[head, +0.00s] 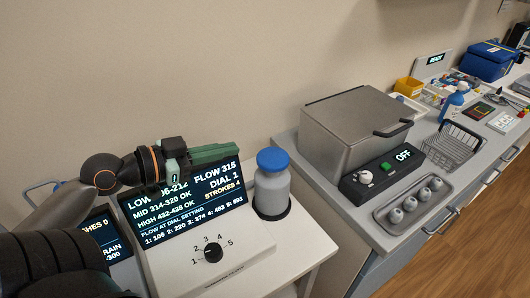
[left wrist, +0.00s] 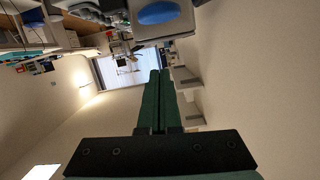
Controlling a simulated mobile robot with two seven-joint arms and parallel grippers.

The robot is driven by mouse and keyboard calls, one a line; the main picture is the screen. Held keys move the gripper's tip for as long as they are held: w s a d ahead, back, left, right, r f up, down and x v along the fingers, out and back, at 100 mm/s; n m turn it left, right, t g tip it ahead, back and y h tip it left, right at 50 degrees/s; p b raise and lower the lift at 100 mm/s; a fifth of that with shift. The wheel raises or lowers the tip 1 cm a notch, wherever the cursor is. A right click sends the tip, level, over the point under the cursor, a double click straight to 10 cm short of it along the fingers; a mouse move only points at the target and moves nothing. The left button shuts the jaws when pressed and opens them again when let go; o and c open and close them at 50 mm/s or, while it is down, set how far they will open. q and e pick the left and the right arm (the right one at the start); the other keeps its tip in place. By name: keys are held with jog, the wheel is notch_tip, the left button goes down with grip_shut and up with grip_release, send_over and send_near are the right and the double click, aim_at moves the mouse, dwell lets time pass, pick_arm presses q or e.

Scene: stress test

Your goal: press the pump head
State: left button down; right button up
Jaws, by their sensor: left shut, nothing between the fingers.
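The pump is a grey-blue bottle (head: 272,192) with a wide blue head (head: 272,159). It stands upright in a dark ring at the right end of the white console. My left gripper (head: 237,149) has green fingers and is shut and empty. In the head view it is just left of the blue head, at about its height in the picture, with a visible gap. In the left wrist view the fingers (left wrist: 160,73) are together, and a blue oval that looks like the pump head (left wrist: 158,13) shows at the top edge. My right gripper is not in view.
The console has a dial (head: 213,253) and a screen (head: 187,208) reading FLOW 315, DIAL 1, STROKES 4; my left gripper covers part of it.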

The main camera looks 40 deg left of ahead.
pick_arm(q)
jog(key=shift+w, duration=0.15)
jog(key=p, duration=0.2)
send_over(265, 162)
jog(key=shift+s+d+f, duration=0.1)
jog(key=shift+s+f, duration=0.15)
jog(key=shift+f, duration=0.75)
jog(key=f, duration=0.3)
jog(key=shift+w+f+b, duration=0.2)
jog(key=shift+f+b, duration=0.05)
jog(key=shift+b, duration=0.05)
jog(key=shift+f, duration=0.45)
